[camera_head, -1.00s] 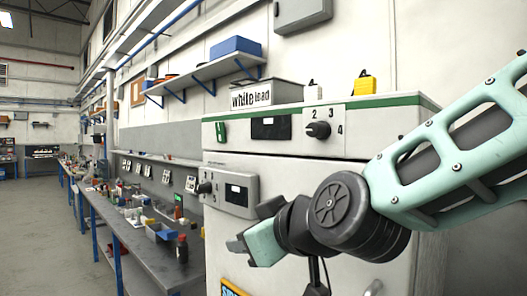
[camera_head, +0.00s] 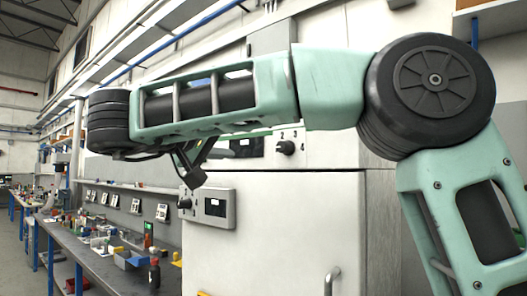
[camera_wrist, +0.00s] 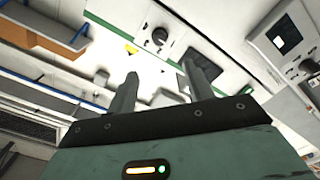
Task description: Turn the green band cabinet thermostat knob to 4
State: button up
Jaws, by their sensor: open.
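The cabinet (camera_head: 262,215) is pale, with a green band along its top, partly hidden behind my forearm in the head view. Its black round thermostat knob (camera_head: 287,147) sits right of a dark display, with 2, 3 and 4 printed around it. I cannot tell where its pointer stands. The knob also shows tilted near the top of the wrist view (camera_wrist: 159,36). My gripper (camera_wrist: 163,78) is open and empty, its two grey fingers apart. The knob lies beyond the fingertips, untouched. In the head view the gripper is mostly hidden by my arm.
A workbench (camera_head: 90,262) with small items runs along the left wall. A door handle (camera_head: 331,280) sticks out from the cabinet front.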

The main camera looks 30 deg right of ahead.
aim_at(280, 147)
jog(key=p+x, duration=0.2)
jog(key=x, duration=1.5)
jog(key=shift+d, duration=0.2)
jog(key=c, duration=1)
